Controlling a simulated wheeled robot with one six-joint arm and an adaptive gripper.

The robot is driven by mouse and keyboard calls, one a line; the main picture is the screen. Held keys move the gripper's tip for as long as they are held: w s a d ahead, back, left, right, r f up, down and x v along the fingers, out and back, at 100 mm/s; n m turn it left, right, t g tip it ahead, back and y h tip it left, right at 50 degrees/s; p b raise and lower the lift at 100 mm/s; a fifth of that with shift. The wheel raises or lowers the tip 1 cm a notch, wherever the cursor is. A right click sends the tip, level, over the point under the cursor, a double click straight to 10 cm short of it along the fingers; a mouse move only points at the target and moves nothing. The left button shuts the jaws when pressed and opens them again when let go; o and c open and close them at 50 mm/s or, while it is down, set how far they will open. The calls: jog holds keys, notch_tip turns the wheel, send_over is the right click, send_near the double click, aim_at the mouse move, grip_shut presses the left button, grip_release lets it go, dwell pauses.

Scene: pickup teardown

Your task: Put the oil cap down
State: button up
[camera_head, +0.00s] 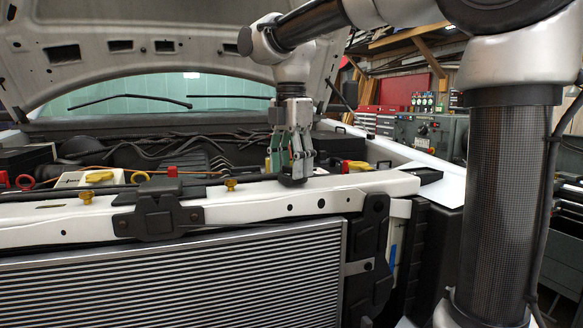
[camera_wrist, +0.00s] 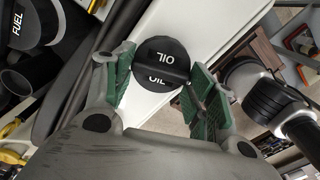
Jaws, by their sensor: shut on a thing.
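The oil cap is round and black with white "OIL" lettering. In the wrist view the oil cap (camera_wrist: 160,62) sits between the green-padded fingers of my gripper (camera_wrist: 158,82), which is shut on it. In the head view my gripper (camera_head: 291,172) points down just above the white front crossmember (camera_head: 270,199) of the pickup, and the dark cap (camera_head: 292,181) shows at its fingertips. I cannot tell whether the cap touches the crossmember.
A black cap marked FUEL (camera_wrist: 32,22) shows at the wrist view's upper left. The radiator (camera_head: 180,290) is below the crossmember. Yellow-topped fittings (camera_head: 231,184) stand along it. The open hood (camera_head: 120,45) is overhead. The engine bay is crowded with hoses.

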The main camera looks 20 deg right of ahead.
aim_at(291, 167)
jog(key=shift+f, duration=0.35)
jog(key=shift+f, duration=0.1)
jog(key=o, duration=1)
notch_tip(291, 167, up, 12)
jog(key=s+d+f+m+t, duration=0.1)
jog(key=s+d+f+m, duration=0.4)
jog(key=s+f+m, duration=0.1)
jog(key=s+d+f+m+t, duration=0.2)
jog(key=s+d+f+m, duration=0.3)
jog(key=f+m, duration=0.4)
jog(key=s+d+f+m+t, duration=0.1)
jog(key=s+d+f+m, duration=0.4)
jog(key=s+f+m, duration=0.2)
jog(key=shift+s+d+f+m, duration=0.15)
jog(key=shift+s+f+m, duration=0.15)
jog(key=shift+s+f, duration=0.15)
